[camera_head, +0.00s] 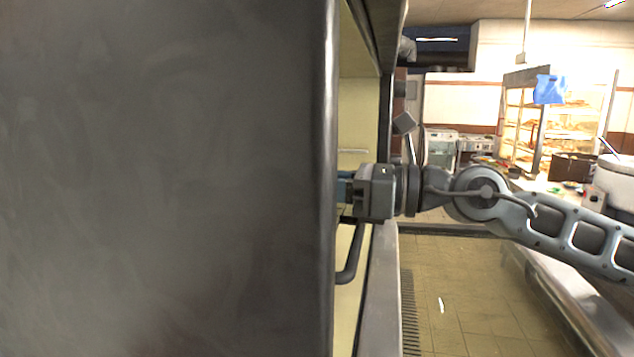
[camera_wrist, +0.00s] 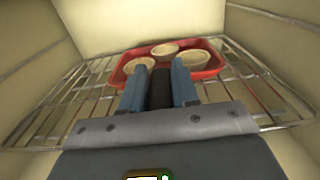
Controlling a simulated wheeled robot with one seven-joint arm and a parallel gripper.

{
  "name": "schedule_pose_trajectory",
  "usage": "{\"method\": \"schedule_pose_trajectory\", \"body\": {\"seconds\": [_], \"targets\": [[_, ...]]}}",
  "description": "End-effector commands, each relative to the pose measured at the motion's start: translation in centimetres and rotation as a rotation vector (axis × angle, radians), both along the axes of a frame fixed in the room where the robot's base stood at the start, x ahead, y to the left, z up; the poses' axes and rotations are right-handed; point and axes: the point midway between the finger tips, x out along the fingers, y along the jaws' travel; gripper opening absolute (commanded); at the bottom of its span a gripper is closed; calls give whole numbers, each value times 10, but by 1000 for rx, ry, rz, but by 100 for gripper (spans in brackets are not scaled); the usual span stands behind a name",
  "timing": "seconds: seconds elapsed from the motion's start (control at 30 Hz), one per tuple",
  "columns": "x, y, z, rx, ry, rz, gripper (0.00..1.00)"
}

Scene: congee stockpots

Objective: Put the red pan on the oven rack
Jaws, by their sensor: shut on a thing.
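The red pan (camera_wrist: 208,47) shows in the wrist view inside the oven, with three pale round pieces in it. It lies over the wire oven rack (camera_wrist: 88,92); I cannot tell whether it rests on the rack or hangs just above. My gripper (camera_wrist: 160,80) has its blue fingers shut on the pan's dark handle (camera_wrist: 160,92), which points towards me. In the head view my gripper reaches left into the oven; its fingertips and the pan are hidden behind a large grey panel.
The large grey panel (camera_head: 165,180) fills the left of the head view. Pale oven walls (camera_wrist: 50,38) stand close on both sides of the rack. A counter (camera_head: 560,280) runs at the right, with open tiled floor (camera_head: 465,295) between.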

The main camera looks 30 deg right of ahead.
Motion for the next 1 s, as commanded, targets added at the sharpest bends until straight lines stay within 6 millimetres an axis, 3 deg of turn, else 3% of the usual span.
{"method": "schedule_pose_trajectory", "body": {"seconds": [0.33,0.67,1.0], "targets": [[0,0,-2,-3,4,1,59],[-4,-5,-4,-4,4,-2,59],[-41,-42,-5,-2,4,-3,59]]}}
